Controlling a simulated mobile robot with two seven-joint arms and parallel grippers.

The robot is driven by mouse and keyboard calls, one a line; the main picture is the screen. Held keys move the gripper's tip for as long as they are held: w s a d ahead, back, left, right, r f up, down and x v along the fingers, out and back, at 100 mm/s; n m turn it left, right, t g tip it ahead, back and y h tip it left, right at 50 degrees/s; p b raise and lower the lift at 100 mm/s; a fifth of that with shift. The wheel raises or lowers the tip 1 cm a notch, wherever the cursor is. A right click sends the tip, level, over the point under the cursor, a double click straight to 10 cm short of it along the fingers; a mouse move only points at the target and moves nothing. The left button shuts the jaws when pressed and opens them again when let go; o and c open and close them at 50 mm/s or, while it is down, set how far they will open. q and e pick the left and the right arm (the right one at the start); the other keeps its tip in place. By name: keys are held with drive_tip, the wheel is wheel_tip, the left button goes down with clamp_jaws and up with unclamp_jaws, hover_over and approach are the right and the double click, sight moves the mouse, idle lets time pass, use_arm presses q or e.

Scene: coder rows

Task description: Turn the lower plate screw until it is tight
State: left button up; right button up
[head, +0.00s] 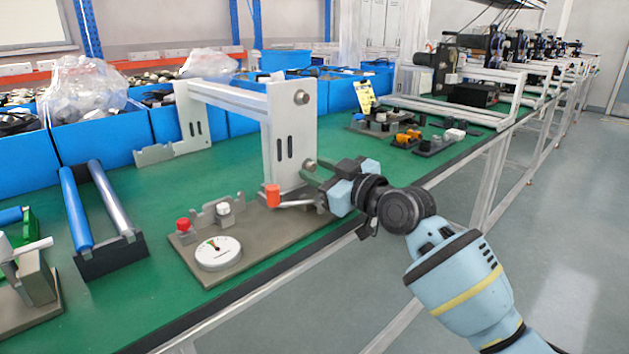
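The lower plate screw (309,166) is a round grey knob low on the right edge of the pale upright plate (292,135). A similar upper screw (301,97) sits near the plate's top. My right gripper (329,179) points left at the plate, its two fingers apart, just right of and slightly below the lower screw. It looks empty and apart from the screw, though contact is hard to judge. My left gripper is out of view.
Blue bins (95,150) line the back. The aisle floor on the right is clear.

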drive_tip(key=shift+f+n+b, duration=0.15)
drive_tip(key=shift+n+b, duration=0.2)
drive_tip(key=shift+n, duration=0.35)
drive_tip(key=shift+r, duration=0.2)
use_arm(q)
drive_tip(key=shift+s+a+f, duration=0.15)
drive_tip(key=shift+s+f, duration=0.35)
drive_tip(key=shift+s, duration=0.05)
